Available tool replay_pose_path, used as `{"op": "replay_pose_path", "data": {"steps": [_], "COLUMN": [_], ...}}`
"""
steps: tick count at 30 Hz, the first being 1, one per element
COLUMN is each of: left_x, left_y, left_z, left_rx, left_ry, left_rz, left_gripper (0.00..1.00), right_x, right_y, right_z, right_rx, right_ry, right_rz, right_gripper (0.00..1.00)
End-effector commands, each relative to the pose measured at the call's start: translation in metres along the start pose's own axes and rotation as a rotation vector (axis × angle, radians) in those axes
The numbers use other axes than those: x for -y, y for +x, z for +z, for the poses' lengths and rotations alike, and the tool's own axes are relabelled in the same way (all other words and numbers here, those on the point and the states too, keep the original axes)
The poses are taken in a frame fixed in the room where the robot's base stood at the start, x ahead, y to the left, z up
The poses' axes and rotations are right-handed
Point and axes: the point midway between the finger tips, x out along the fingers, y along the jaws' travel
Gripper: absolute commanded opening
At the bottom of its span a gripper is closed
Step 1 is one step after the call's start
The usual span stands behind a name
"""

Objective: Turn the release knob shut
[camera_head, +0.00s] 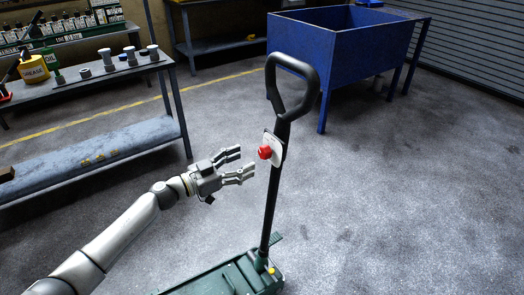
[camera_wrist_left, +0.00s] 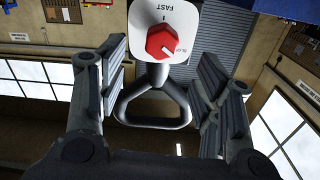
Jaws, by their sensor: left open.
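The red release knob (camera_head: 265,152) sits on a pale plate (camera_head: 275,147) partway up the black handle (camera_head: 271,190) of the green trolley jack (camera_head: 225,280). In the left wrist view the red knob (camera_wrist_left: 163,43) shows on its white plate (camera_wrist_left: 165,15), which carries the words "FAST" and "SLO", the latter partly hidden. My left gripper (camera_head: 248,162) is open just left of the knob and apart from it, its fingers pointing toward it. In the left wrist view the knob lies between the two open fingers (camera_wrist_left: 163,70), beyond them. My right gripper is not in view.
A blue bin on legs (camera_head: 340,50) stands behind the handle to the right. A metal shelf (camera_head: 90,150) with bottles and several metal parts stands at the left. The floor (camera_head: 400,200) to the right of the jack is clear.

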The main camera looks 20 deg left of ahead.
Motion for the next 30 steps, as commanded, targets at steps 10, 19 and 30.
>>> {"op": "replay_pose_path", "data": {"steps": [10, 19, 30], "left_x": [0.000, 0.000, 0.000], "left_y": [0.060, 0.072, 0.072], "left_z": [0.000, 0.000, 0.000], "left_rx": [-0.002, 0.000, 0.000], "left_ry": [-0.001, -0.001, 0.000], "left_rz": [-0.002, -0.002, -0.002], "left_gripper": [0.59, 0.59, 0.31], "right_x": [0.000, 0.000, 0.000], "right_y": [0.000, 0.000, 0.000], "right_z": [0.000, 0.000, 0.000], "right_rx": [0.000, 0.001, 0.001], "right_ry": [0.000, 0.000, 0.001], "right_rz": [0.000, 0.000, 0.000], "right_gripper": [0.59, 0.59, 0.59]}}
